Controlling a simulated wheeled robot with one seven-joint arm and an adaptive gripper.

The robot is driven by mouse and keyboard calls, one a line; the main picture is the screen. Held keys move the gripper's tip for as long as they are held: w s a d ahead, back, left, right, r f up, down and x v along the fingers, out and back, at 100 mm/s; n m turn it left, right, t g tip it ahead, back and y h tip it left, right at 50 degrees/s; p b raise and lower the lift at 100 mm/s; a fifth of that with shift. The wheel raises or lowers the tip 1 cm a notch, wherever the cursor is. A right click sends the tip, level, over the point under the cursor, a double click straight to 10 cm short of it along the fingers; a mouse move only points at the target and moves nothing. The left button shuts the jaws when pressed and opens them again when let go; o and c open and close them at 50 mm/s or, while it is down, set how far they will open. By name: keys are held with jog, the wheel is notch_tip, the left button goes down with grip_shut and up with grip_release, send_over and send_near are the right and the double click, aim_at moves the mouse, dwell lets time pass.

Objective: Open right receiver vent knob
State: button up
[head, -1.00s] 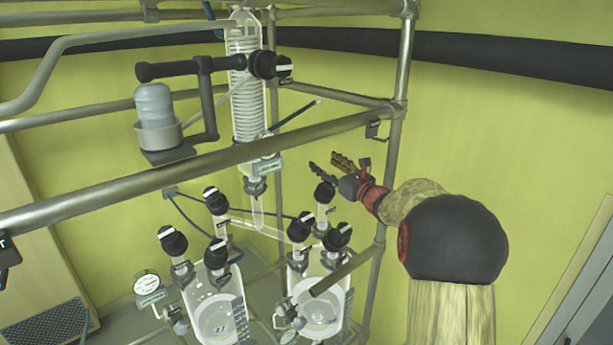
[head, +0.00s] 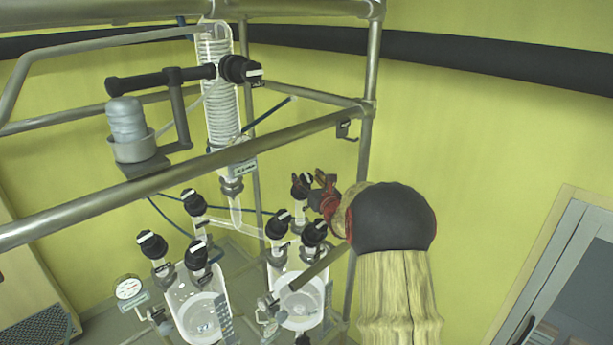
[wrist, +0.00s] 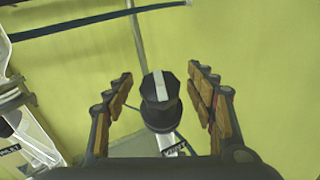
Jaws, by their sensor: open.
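The right receiver (head: 318,285) is a clear glass vessel with several black knobs on its top. Its rear black knob (head: 300,184) has a white stripe and sits at my gripper (head: 318,180). In the wrist view, a black knob (wrist: 160,98) stands between the fingers of my gripper (wrist: 160,87). Its white stripe runs roughly up and down the picture. A tag below it is only partly legible. The fingers are open on both sides of the knob, with visible gaps. The lower neck is partly hidden by my gripper's body.
Two more black knobs (head: 278,226) and (head: 314,234) stand in front on the right receiver. The left receiver (head: 190,305) is beside it. A steel frame bar (head: 200,172) crosses in front, and an upright post (head: 363,150) stands near my arm.

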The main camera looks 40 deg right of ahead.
jog(key=shift+w+d, duration=0.15)
jog(key=shift+w, duration=0.2)
jog(key=shift+c, duration=0.3)
jog(key=c, duration=1.1)
